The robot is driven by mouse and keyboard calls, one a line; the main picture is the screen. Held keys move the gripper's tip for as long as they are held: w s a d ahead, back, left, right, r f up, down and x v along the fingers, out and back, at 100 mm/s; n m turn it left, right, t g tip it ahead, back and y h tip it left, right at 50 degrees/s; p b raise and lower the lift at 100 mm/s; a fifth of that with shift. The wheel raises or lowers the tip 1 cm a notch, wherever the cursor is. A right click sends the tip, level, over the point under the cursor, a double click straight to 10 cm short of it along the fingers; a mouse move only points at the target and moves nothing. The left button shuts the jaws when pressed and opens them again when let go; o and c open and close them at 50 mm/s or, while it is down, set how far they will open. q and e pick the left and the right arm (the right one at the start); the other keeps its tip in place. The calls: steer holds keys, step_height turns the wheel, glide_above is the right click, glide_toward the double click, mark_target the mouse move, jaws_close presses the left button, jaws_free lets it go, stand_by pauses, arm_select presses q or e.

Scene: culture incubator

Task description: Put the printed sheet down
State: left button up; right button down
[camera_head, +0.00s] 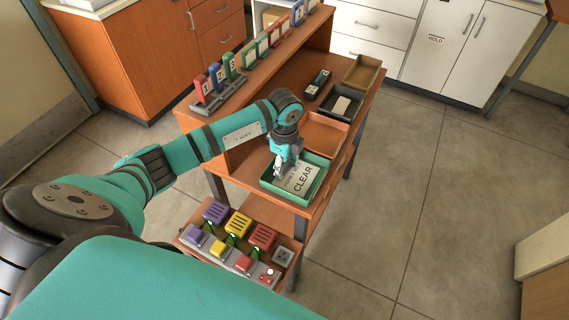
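The printed sheet (304,179) is a pale card with dark lettering, "CLEAR" being readable. It lies in or just over the green tray (267,184) at the near end of the wooden desk, tilted in the picture. My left gripper (281,172) points down at the sheet's left edge, inside the tray's outline. Its fingertips are small and partly hidden, so I cannot tell whether they grip the sheet or only touch it. My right gripper does not show.
An orange-brown tray (327,133), a dark tray (342,106) and a tan tray (362,73) line the desk behind. Numbered coloured tabs (215,80) stand on the upper shelf. A lower panel (240,243) carries coloured blocks. Open floor lies to the right.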

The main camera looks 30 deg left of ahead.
arm_select(q)
steer(key=o, duration=0.3)
steer(key=shift+o, duration=0.2)
steer(key=shift+r, duration=0.1)
step_height(320, 180, up, 12)
steer(key=b, duration=0.1)
steer(key=shift+b, duration=0.3)
